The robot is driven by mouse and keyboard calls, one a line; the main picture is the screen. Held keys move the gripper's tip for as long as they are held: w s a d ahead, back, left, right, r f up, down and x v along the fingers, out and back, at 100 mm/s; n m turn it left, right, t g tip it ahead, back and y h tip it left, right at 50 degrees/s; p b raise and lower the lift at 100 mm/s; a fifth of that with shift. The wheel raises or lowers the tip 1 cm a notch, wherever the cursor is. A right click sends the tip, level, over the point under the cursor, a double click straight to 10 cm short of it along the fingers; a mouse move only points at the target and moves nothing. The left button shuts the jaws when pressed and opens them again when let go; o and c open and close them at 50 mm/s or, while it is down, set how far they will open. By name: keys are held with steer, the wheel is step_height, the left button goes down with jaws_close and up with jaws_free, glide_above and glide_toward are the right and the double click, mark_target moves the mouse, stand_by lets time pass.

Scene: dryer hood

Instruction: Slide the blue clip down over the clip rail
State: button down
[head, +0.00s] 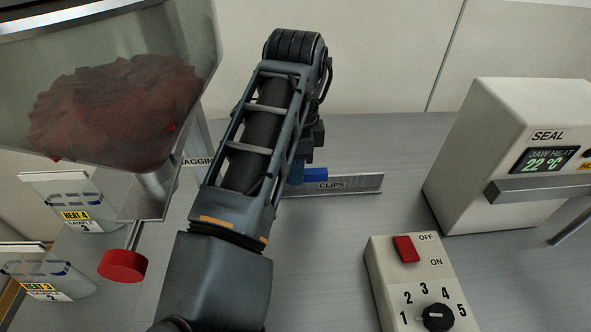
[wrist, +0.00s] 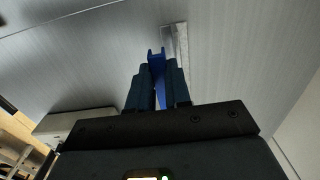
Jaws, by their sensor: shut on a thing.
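My gripper (head: 297,172) is shut on the blue clip (head: 314,174), seen beyond my arm in the head view. The clip shows just above and behind the top edge of the clip rail (head: 355,183), a low grey metal strip marked CLIPS. In the wrist view the clip (wrist: 156,58) sticks out between my two dark blue fingers (wrist: 157,86), its two-pronged end pointing away. The rail (wrist: 181,42) shows there just right of the clip's end. I cannot tell whether the clip touches or straddles the rail. My arm hides the rail's left part.
A hopper of dark red pieces (head: 120,105) with a red knob (head: 122,265) stands left. A sealing machine (head: 530,140) stands right, and a switch box (head: 415,280) front right. The grey bench is clear around the rail's right end.

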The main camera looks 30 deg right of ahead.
steer(key=shift+w+d+f, duration=0.1)
steer(key=shift+w+d, duration=0.15)
steer(key=shift+w, duration=0.3)
steer(key=shift+w+d+f, duration=0.1)
steer(key=shift+w+d, duration=0.1)
steer(key=shift+w, duration=0.35)
steer(key=shift+f+b, duration=0.8)
steer(key=shift+f, duration=0.45)
steer(key=c, duration=1)
jaws_free()
step_height(320, 180, up, 8)
steer(key=shift+f+b, duration=0.25)
steer(key=shift+b, duration=0.1)
steer(key=shift+r, duration=0.1)
